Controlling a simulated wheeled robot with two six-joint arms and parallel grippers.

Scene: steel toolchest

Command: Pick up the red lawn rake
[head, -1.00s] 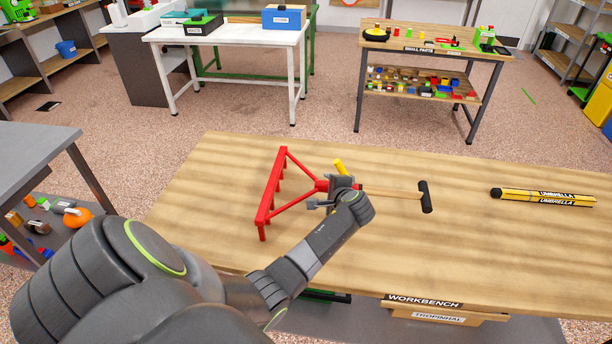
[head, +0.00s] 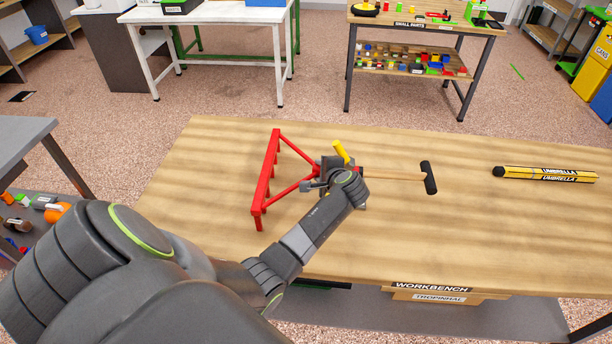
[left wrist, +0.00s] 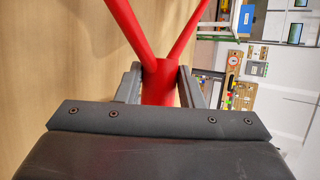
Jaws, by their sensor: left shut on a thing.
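The red lawn rake (head: 267,180) is at the left-centre of the workbench in the head view, its toothed bar to the left and two struts meeting at a neck. My left gripper (head: 322,176) is at that neck, coming from the front. In the left wrist view, its two fingers (left wrist: 160,88) stand on either side of the red neck (left wrist: 158,80) and are shut on it. The gripper hides part of the rake beyond the neck. I cannot tell whether the rake is clear of the bench top. My right gripper is not in view.
A mallet with wooden handle and black head (head: 429,178) lies just right of the gripper. A yellow piece (head: 341,151) sticks out behind the gripper. A yellow umbrella (head: 548,174) lies at the right of the workbench (head: 450,240). The bench front is clear there.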

